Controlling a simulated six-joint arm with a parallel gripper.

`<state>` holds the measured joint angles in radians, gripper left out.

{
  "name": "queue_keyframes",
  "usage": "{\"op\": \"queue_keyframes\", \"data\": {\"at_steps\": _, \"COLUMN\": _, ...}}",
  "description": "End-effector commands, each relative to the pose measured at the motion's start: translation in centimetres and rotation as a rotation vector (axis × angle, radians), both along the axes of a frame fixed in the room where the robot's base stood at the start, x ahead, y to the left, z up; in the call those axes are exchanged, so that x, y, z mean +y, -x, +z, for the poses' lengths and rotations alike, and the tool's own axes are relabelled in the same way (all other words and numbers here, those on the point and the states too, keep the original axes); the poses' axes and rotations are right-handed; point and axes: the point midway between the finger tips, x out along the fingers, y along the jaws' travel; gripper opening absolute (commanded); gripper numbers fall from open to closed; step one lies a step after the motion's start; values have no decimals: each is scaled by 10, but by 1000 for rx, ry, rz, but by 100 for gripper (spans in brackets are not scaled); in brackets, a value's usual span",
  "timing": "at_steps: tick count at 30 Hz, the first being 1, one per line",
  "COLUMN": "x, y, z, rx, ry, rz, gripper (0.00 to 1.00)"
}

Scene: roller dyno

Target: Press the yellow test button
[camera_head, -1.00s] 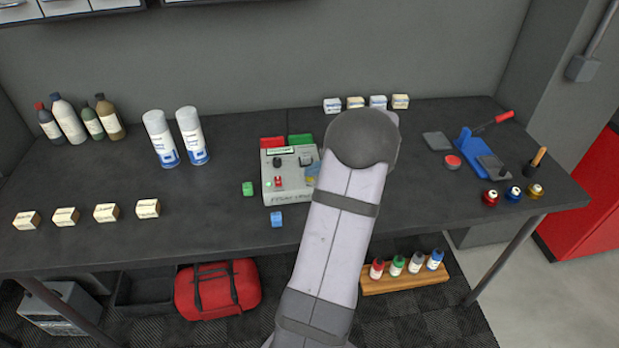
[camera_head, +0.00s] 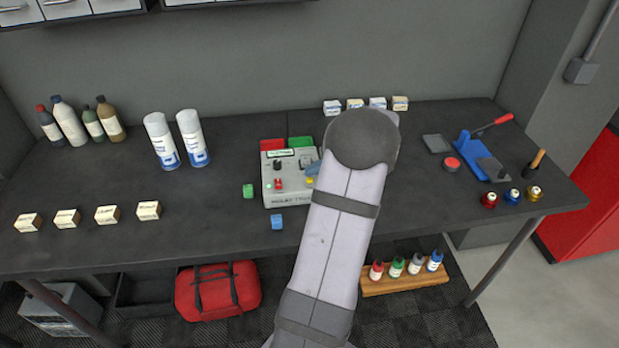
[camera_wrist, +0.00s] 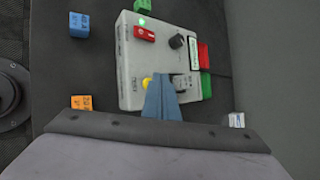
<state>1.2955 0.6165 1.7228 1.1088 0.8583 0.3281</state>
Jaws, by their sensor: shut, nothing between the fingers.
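The grey tester box (camera_head: 290,197) stands on the dark bench; it also fills the middle of the wrist view (camera_wrist: 130,60). Its yellow test button (camera_wrist: 147,83) sits near one edge, and a bit of it shows in the head view (camera_head: 310,180). My gripper (camera_wrist: 160,84) is shut and empty, its blue fingertips over the box just beside the yellow button. It also shows in the head view (camera_head: 313,167), partly behind my arm. Whether the tips touch the box, I cannot tell.
The box also carries a red switch (camera_wrist: 144,34), a black knob (camera_wrist: 177,41), a lit green lamp (camera_wrist: 142,21) and a pale relay part (camera_wrist: 183,87). A green cube (camera_head: 248,191) and a blue cube (camera_head: 277,221) lie close by. Spray cans (camera_head: 193,138) stand left.

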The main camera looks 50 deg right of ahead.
Motion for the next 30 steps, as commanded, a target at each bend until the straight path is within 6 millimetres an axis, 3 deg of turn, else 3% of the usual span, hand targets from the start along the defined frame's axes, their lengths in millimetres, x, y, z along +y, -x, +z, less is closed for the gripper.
{"op": "queue_keyframes", "data": {"at_steps": 14, "x": 0, "y": 0, "z": 4, "rx": 0, "ry": 0, "rz": 0, "gripper": 0}}
{"op": "queue_keyframes", "data": {"at_steps": 30, "x": 0, "y": 0, "z": 48, "rx": -1, "ry": 1, "rz": -1, "gripper": 0}}
